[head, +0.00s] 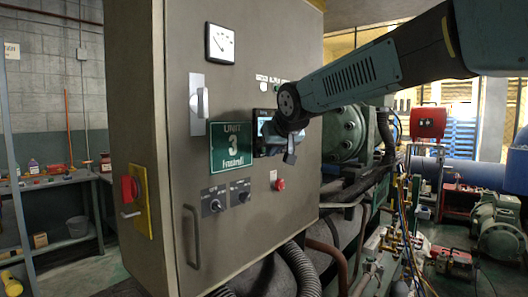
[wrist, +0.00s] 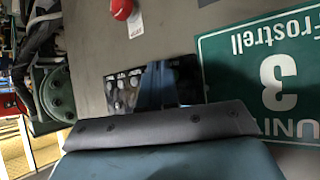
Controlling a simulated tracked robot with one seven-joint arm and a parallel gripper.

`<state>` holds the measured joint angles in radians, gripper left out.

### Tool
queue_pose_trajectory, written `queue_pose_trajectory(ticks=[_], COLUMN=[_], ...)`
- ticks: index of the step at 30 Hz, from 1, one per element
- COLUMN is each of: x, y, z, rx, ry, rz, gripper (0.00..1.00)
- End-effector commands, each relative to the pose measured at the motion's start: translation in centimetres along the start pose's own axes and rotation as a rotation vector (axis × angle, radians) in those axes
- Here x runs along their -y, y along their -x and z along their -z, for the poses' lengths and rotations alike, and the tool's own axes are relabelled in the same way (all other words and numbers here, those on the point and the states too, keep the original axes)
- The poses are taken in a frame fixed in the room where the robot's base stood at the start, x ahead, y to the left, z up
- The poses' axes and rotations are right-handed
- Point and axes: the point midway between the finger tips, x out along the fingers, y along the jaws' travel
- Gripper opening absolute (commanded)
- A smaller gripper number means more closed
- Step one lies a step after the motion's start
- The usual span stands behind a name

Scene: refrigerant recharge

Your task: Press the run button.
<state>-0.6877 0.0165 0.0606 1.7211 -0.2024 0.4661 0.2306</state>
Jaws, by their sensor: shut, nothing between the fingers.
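The cabinet's dark control display (head: 264,128) is on the door just right of the green sign, partly hidden by my gripper (head: 288,155). My gripper is shut and empty, at or just in front of the display's lower right part; I cannot tell whether it touches. I cannot read which mark is the run button. Small lamps (head: 263,87) sit above the display.
A red mushroom button (head: 279,184) is below the display and also shows in the wrist view (wrist: 121,9). The green "Unit 3" sign (head: 231,148), two black knobs (head: 215,205), a door handle (head: 192,236) and a gauge (head: 220,43) are on the door. Machinery (head: 345,133) stands right.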

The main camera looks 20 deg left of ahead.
Motion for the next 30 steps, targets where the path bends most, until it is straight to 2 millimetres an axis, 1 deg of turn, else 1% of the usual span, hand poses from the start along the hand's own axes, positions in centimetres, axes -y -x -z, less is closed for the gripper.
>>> queue_pose_trajectory(ticks=[30], x=[0.34], y=[-0.51], z=[0.38], rx=[0.0], ry=[0.001], rz=[0.0], gripper=[0.0])
